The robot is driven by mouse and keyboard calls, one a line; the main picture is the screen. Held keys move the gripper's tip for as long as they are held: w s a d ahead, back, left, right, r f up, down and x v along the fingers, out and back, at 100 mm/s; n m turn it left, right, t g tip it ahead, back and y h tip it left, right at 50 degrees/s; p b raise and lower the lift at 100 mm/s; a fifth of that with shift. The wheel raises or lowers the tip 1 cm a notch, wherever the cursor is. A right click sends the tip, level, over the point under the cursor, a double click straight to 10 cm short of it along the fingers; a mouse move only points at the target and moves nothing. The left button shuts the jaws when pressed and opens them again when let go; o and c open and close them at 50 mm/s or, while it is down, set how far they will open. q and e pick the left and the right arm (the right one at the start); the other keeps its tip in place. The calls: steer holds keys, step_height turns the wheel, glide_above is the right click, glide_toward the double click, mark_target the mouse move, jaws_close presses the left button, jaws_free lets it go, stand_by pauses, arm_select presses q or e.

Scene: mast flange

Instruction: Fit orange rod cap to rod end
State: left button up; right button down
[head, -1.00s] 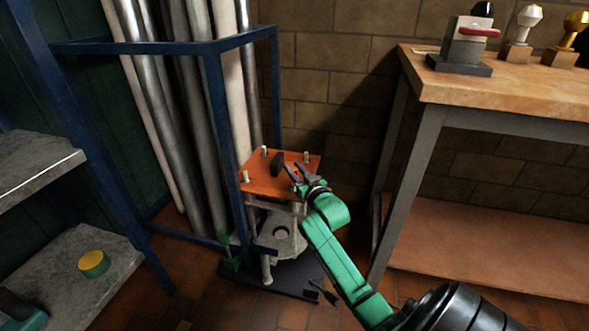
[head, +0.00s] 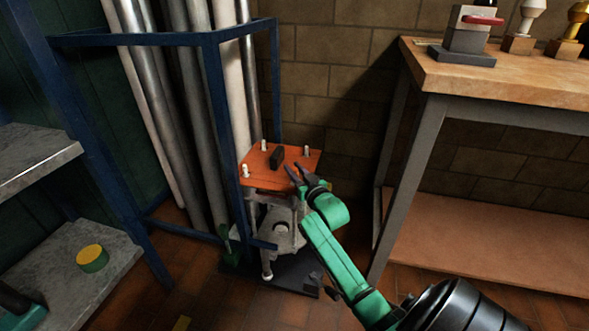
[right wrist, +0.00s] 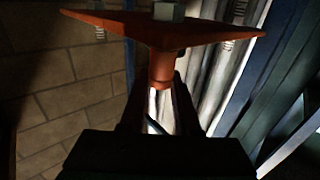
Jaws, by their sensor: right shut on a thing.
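An orange plate (head: 258,179) lies on top of the metal stand in the head view, with several pale rod ends (head: 265,146) standing up from it and a black block (head: 277,157) near its middle. My right gripper (head: 297,174) is at its near right corner, partly covering that corner. In the right wrist view its dark fingers (right wrist: 158,103) are shut on an orange tapered piece (right wrist: 162,75), which looks like the rod cap. It meets the orange plate (right wrist: 110,22) in that picture; I cannot tell contact or seating. My left gripper is not in view.
Blue frame posts (head: 215,110) and tall pipes (head: 190,130) stand close to the left of the plate. A workbench (head: 490,85) stands to the right. A grey shelf (head: 50,265) at left carries a yellow-topped disc (head: 92,256). Brick wall is behind.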

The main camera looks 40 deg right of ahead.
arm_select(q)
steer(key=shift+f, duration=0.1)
arm_select(e)
steer(key=shift+f, duration=0.2)
steer(key=c, duration=0.5)
jaws_free()
steer(key=shift+c, duration=0.2)
arm_select(q)
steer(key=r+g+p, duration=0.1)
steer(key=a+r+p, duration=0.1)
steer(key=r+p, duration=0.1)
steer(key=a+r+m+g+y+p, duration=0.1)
steer(key=p, duration=0.1)
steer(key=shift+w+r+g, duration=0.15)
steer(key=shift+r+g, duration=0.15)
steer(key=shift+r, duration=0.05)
arm_select(e)
steer(key=v, duration=1.4)
steer(key=shift+s, duration=0.3)
steer(key=shift+a, duration=0.15)
